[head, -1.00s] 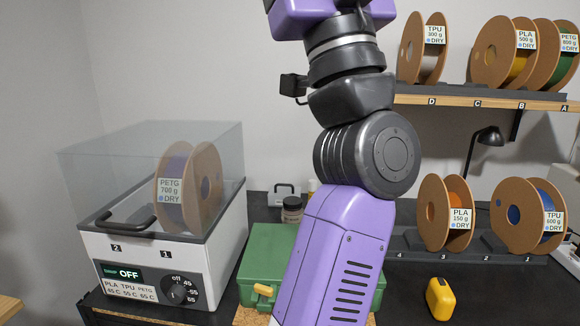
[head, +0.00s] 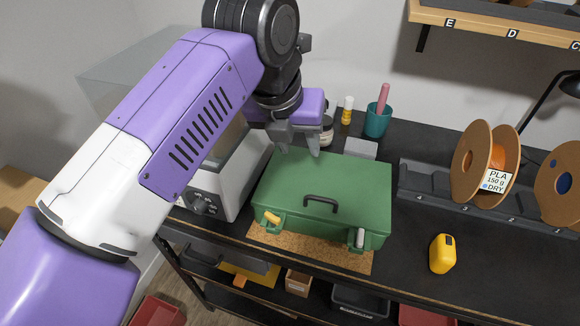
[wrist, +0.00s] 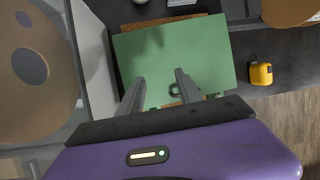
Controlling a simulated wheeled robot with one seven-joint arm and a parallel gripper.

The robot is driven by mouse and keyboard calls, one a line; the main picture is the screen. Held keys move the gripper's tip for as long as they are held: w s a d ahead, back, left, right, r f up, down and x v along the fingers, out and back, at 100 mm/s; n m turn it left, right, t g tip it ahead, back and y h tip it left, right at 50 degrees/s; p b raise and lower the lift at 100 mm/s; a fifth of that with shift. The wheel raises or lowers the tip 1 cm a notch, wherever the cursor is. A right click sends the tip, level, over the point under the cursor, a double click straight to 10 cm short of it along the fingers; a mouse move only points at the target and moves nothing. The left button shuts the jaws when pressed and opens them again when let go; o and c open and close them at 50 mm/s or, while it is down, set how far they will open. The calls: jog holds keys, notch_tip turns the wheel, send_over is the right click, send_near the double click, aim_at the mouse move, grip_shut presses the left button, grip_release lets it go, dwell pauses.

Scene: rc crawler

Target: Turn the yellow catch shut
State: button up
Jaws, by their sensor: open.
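The green case (head: 320,180) lies closed-lidded on a cork mat (head: 310,252) on the dark bench, with a dark handle on top. The yellow catch (head: 271,218) is at its front left corner and sits tilted, nearly sideways. A pale catch (head: 359,238) at the front right stands upright. My gripper (head: 299,149) is open and empty above the back edge of the case, apart from the yellow catch. In the wrist view my gripper (wrist: 160,78) shows both fingers spread over the green lid (wrist: 190,48). I cannot make out the yellow catch there.
A white dryer (head: 216,180) stands close at the left of the case. A teal cup (head: 377,120) and small bottles stand behind. A yellow tool (head: 442,254) lies at the right, before the spool rack (head: 440,192). The front of the case is clear.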

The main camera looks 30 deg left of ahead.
aim_at(272, 216)
jog(key=s+f+m+g, duration=0.1)
jog(key=s, duration=0.2)
jog(key=s+m+g, duration=0.1)
jog(key=s+g, duration=0.1)
jog(key=s, duration=0.1)
jog(key=s+f+m+g, duration=0.1)
jog(key=s, duration=0.1)
jog(key=shift+s+a+f+m+g, duration=0.2)
jog(key=shift+s+f+m+g, duration=0.1)
jog(key=shift+s, duration=0.1)
jog(key=shift+w+f+p, duration=0.1)
jog(key=shift+f+p, duration=0.65)
jog(key=shift+f, duration=3.15)
jog(key=shift+c, duration=0.2)
